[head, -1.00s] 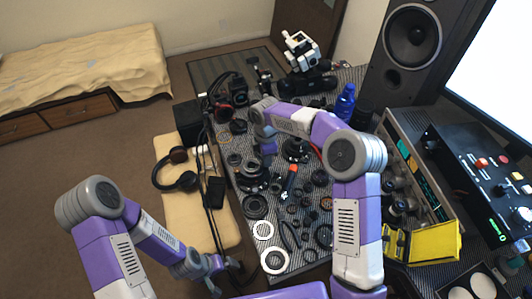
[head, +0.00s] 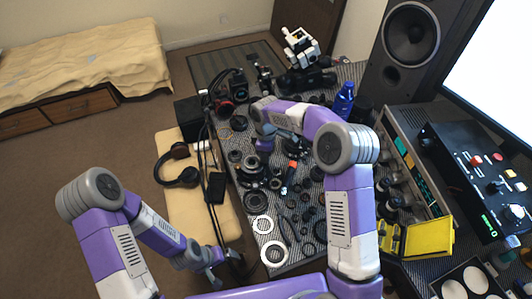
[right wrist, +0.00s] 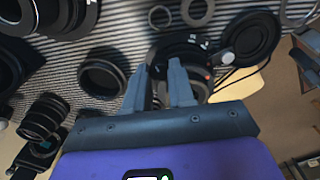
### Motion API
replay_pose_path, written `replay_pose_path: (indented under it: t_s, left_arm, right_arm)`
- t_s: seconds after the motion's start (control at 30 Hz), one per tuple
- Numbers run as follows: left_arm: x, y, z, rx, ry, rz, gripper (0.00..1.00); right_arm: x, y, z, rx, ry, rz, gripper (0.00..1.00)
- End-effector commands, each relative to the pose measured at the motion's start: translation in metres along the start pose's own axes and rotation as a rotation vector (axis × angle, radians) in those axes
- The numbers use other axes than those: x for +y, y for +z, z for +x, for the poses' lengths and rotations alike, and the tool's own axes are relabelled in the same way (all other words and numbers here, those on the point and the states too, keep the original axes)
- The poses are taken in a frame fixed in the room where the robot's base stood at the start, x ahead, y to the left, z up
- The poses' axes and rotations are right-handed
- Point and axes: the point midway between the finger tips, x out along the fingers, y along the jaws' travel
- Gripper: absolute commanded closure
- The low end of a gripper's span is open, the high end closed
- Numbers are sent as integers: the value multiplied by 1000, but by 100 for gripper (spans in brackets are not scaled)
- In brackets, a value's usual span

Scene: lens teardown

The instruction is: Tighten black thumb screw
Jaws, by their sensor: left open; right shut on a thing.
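My right gripper (right wrist: 159,68) reaches over the crowded table among black lens parts. In the right wrist view its two grey fingers close on a small dark piece, which I take to be the black thumb screw; its shape is mostly hidden between the fingers. A black round assembly (right wrist: 190,46) with small white marks lies just beyond the fingertips. In the head view the right hand (head: 264,145) is small and its fingertips are not clear. My left gripper (head: 213,281) is open and empty, low beside the table's near left corner.
White rings (head: 274,254) and several black rings lie on the striped table. An orange-handled tool (head: 290,174) lies mid-table. A blue bottle (head: 343,102), speaker (head: 411,36) and yellow case (head: 428,236) stand right. Headphones (head: 179,176) lie on the bench at left.

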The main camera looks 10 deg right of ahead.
Motion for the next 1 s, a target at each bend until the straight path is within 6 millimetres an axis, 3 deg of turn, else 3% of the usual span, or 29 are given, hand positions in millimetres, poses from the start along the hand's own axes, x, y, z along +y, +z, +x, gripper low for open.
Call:
replay_pose_path:
  t_s: [0.27, 0.3, 0.43, 0.77, 1.0]
  left_arm:
    - [0, 0, 0, 0, 0, 0, 1]
    - [0, 0, 0, 0, 0, 0, 1]
    - [0, 0, 0, 0, 0, 0, 1]
    - [0, 0, -1, 0, 0, 0, 1]
    - [4, 0, -11, 0, 0, 0, 1]
  right_arm:
    - [0, 1, 0, -2, -1, 0, 100]
    - [0, 1, 0, -2, -1, 0, 70]
    - [0, 1, 0, -1, -1, -1, 50]
    - [0, 0, -3, 0, 0, -1, 50]
    - [1, 0, -41, 1, 3, -1, 50]
